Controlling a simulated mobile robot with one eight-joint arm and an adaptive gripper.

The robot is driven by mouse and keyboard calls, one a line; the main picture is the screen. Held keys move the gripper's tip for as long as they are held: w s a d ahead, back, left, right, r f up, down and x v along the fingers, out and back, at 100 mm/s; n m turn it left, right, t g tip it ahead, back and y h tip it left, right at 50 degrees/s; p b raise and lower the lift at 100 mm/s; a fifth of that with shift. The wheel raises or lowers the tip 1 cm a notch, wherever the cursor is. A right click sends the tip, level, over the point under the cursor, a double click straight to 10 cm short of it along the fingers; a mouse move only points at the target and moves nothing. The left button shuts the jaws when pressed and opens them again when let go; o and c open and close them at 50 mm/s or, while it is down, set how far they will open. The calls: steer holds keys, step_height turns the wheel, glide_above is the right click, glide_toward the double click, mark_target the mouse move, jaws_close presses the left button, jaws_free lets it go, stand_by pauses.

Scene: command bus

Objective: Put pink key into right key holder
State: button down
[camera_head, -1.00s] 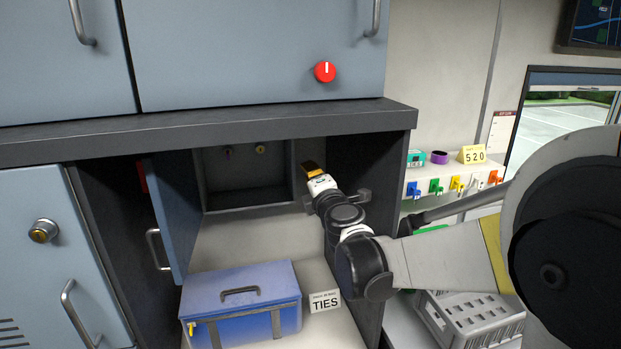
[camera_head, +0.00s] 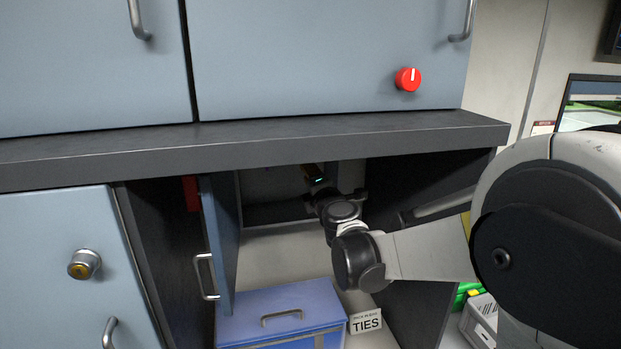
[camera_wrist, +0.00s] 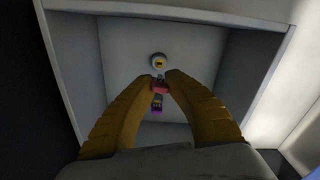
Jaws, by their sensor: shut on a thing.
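In the wrist view, my gripper (camera_wrist: 160,78) has its two yellow fingers closed in on a small pink key (camera_wrist: 160,87), held between the tips. Just past the tips, a round holder with a yellow centre (camera_wrist: 158,60) is set in the back of the grey recess. A small purple thing (camera_wrist: 156,104) shows between the fingers; I cannot tell whether it is a second holder or part of a key. In the head view, my gripper (camera_head: 313,172) reaches into the recess and hides the holders. Contact between key and holder cannot be told.
An open blue door (camera_head: 222,245) stands left of my gripper. A dark shelf edge (camera_head: 260,145) runs just above my arm. A blue case (camera_head: 285,309) and a TIES sign (camera_head: 366,321) stand below. The cabinet's dark right wall (camera_head: 430,195) is close to my arm.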

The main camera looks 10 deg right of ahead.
steer(key=shift+w, duration=2.45)
steer(key=shift+w, duration=0.1)
steer(key=shift+w+n, duration=0.2)
steer(key=shift+n, duration=0.3)
steer(key=shift+b, duration=0.3)
steer(key=shift+w, duration=1.2)
steer(key=c, duration=1.4)
jaws_free()
steer(key=shift+s, duration=1.45)
